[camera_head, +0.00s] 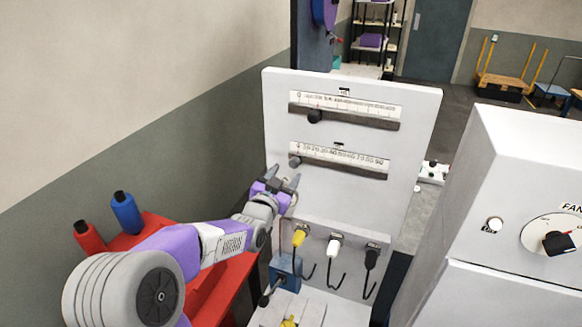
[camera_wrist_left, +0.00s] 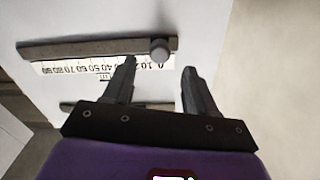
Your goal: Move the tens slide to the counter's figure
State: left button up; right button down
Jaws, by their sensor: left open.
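The tens slide is the lower one on the white panel (camera_head: 415,160); its scale (camera_head: 340,158) is marked in tens. Its round grey knob (camera_head: 295,161) is at the left end, by the 0. My left gripper (camera_head: 284,177) is open and empty, just below and left of the knob. In the left wrist view, which sees the panel upside down, the knob (camera_wrist_left: 160,49) shows beyond the gap between the open fingers (camera_wrist_left: 159,67), apparently untouched. The upper slide's dark knob (camera_head: 315,116) is a little right of its 0. I cannot make out a counter's figure.
Below the slides, yellow (camera_head: 299,238), white (camera_head: 334,245) and black (camera_head: 371,256) parts sit above hooks. A white cabinet with a dial (camera_head: 557,242) stands at the right.

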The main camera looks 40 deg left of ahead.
aim_at(293, 166)
pick_arm(q)
jog(key=x, duration=0.4)
jog(key=shift+w+a+p, duration=0.1)
jog(key=shift+w+p, duration=0.25)
jog(key=shift+w, duration=0.05)
grip_shut()
dwell(1.1)
